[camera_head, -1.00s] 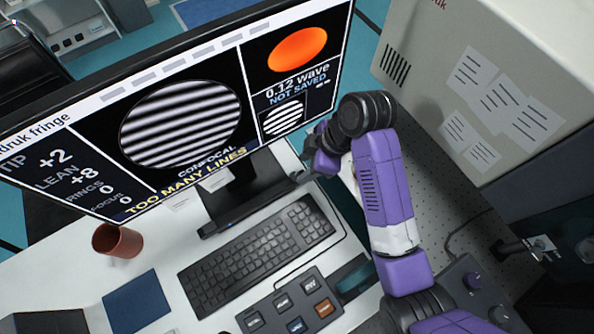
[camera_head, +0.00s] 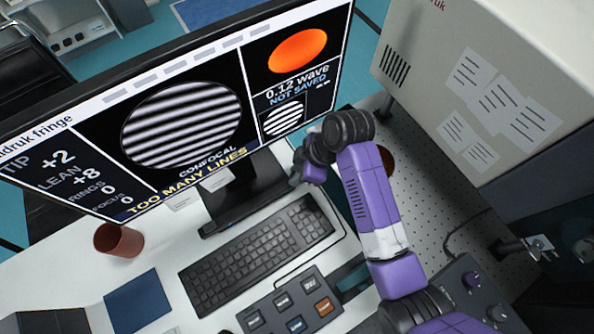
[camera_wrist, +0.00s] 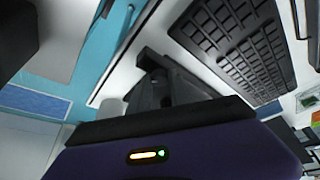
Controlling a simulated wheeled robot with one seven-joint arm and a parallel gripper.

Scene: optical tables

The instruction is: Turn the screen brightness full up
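The large screen (camera_head: 180,120) stands at the left in the head view. It is lit and shows fringe stripes, an orange oval and the words "TOO MANY LINES". No brightness control can be made out on it. My gripper (camera_head: 301,174) is beside the screen's lower right corner, close to its dark stand (camera_head: 240,190). My arm hides part of that area. In the wrist view, the purple hand fills the bottom, and a dark shape in front of it may be the fingers. Whether they are open or shut is unclear.
A keyboard (camera_head: 258,255) lies before the screen, with a button pad (camera_head: 290,307) nearer. A reddish-brown cup (camera_head: 118,240) stands left. A knobbed panel (camera_head: 472,280) is at lower right. A large beige housing (camera_head: 480,90) rises to the right of my arm.

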